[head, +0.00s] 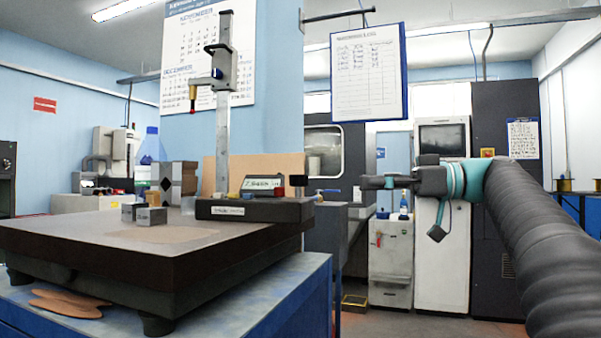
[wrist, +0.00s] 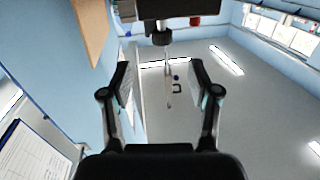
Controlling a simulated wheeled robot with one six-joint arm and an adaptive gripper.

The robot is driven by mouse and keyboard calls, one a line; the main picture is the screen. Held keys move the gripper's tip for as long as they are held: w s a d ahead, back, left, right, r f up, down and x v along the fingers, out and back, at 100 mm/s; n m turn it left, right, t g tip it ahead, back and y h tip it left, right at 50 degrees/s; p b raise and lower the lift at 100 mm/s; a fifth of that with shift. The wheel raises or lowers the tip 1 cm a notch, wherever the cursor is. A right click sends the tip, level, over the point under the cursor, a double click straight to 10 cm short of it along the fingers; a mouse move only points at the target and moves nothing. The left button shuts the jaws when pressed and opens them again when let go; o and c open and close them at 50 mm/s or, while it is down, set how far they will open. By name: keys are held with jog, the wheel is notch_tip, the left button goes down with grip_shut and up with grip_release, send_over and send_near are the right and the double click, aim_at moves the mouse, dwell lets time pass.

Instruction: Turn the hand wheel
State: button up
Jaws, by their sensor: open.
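A height gauge with a dark base (head: 250,208) and a tall grey column (head: 222,130) stands on the dark surface plate (head: 110,248). In the wrist view, which looks upside down, its base (wrist: 180,8) is at the top. A small round dark knob (wrist: 161,38), probably the hand wheel, shows there between my fingertips in the picture. My gripper (head: 364,183) points left, right of the base with a gap between. The wrist view shows its fingers (wrist: 160,68) open, with nothing held.
Metal blocks (head: 150,214) and a blue-capped bottle (head: 151,160) stand on the plate left of the gauge. A clipboard (head: 368,73) hangs above my gripper. A tan board (head: 255,168) is behind the gauge. The space between gripper and gauge looks clear.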

aim_at(299, 179)
jog(key=shift+n, duration=0.4)
jog(key=a, duration=0.4)
jog(key=w+a, duration=0.1)
jog(key=a, duration=0.3)
jog(key=w+a+r, duration=0.1)
jog(key=a, duration=0.4)
jog(key=shift+a, duration=0.1)
jog(key=shift+c, duration=0.3)
jog(key=shift+f, duration=0.1)
grip_shut()
